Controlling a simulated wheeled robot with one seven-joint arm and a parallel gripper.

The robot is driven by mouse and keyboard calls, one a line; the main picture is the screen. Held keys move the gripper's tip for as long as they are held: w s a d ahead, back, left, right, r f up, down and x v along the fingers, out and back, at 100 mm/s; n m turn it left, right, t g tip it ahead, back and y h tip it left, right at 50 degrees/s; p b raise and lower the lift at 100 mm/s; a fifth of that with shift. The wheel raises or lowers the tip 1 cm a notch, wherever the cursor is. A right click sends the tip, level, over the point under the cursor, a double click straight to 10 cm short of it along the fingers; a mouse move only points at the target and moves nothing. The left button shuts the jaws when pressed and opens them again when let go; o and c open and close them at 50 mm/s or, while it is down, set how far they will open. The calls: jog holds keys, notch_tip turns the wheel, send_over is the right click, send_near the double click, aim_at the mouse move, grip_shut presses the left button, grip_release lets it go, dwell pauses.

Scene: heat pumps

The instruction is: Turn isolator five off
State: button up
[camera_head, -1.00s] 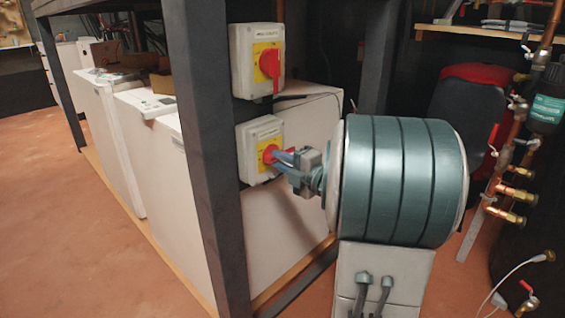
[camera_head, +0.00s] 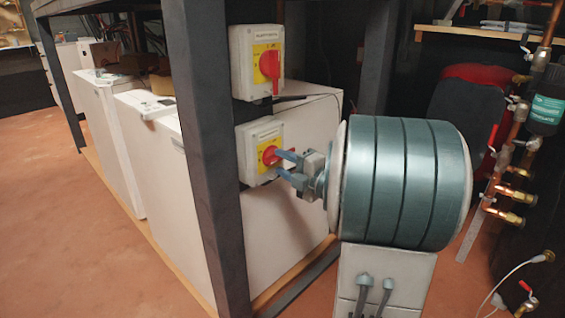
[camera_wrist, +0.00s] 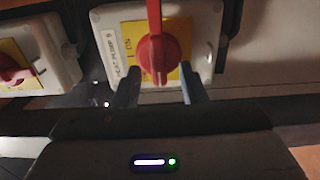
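The lower isolator (camera_head: 261,134) is a pale box with a yellow plate and red handle (camera_head: 268,156). In the wrist view, this isolator (camera_wrist: 205,20) is at top centre, its label reading "HEAT PUMP" with an unclear last character. Its handle (camera_wrist: 156,55) points up in that turned view, a quarter turn from the other isolator's handle; "ON" shows to its left. My gripper (camera_head: 281,164) is open just right of the handle, with blue fingers apart. In the wrist view, the fingers (camera_wrist: 159,88) stand either side below the handle, with visible gaps.
The upper isolator (camera_head: 243,60) sits directly above, its red handle vertical. A dark frame post (camera_head: 203,150) stands close left. White units (camera_head: 285,225) are behind and below. Copper pipes and valves (camera_head: 510,150) are at right. Open floor (camera_head: 80,220) lies left.

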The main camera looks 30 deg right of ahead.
jog(key=p+v, duration=0.3)
jog(key=v, duration=1)
jog(key=shift+w+a, duration=0.1)
jog(key=w+a+r+m+g+h+p, duration=0.1)
jog(key=w+r+m+g+h+p, duration=0.1)
jog(key=r+m+h+p, duration=0.65)
jog(key=w+a+r+m+g+h+p, duration=0.1)
jog(key=w+r+m+g+p, duration=0.15)
jog(key=r+m+p, duration=0.65)
jog(key=s+a+r+m+g+y+p, duration=0.1)
jog(key=s+a+r+m+g+p, duration=0.1)
jog(key=s+a+r+g+p, duration=0.3)
jog(key=s+a+r+m+g+y+p, duration=0.2)
jog(key=s+a+r+p, duration=0.6)
jog(key=p, duration=0.8)
jog(key=s+a+m+g, duration=0.1)
jog(key=s+a+g, duration=0.1)
jog(key=a, duration=0.3)
jog(key=shift+s+r+g+p, duration=0.15)
jog(key=shift+s+g+p, duration=0.2)
jog(key=shift+s, duration=0.2)
